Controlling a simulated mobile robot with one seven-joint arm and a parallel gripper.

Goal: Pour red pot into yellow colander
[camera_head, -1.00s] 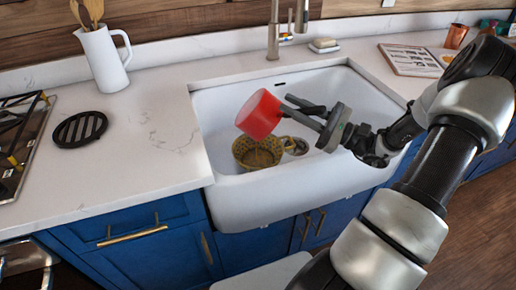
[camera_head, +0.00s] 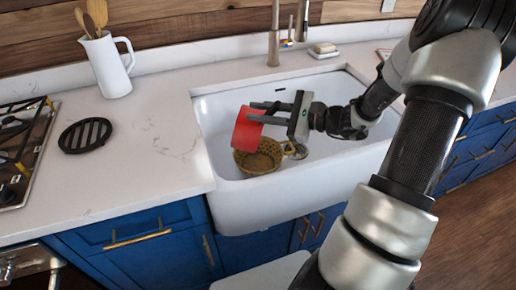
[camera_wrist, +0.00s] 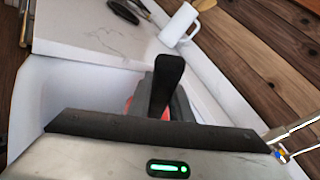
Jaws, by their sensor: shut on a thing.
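The red pot (camera_head: 246,130) is held over the sink, strongly tilted above the left part of the yellow colander. My gripper (camera_head: 258,111) is shut on the pot from its right side. In the wrist view a small strip of the red pot (camera_wrist: 131,108) shows behind my gripper (camera_wrist: 167,85); the rest is hidden. The yellow colander (camera_head: 262,162) sits upright on the sink floor, below the pot. The pot covers part of its rim. I cannot see into the pot or tell whether anything is coming out.
The white sink (camera_head: 270,207) surrounds the colander, with a faucet (camera_head: 274,35) behind. A black trivet (camera_head: 85,135) and a white pitcher (camera_head: 108,66) with wooden utensils stand on the left counter. The stove (camera_head: 22,150) is at far left.

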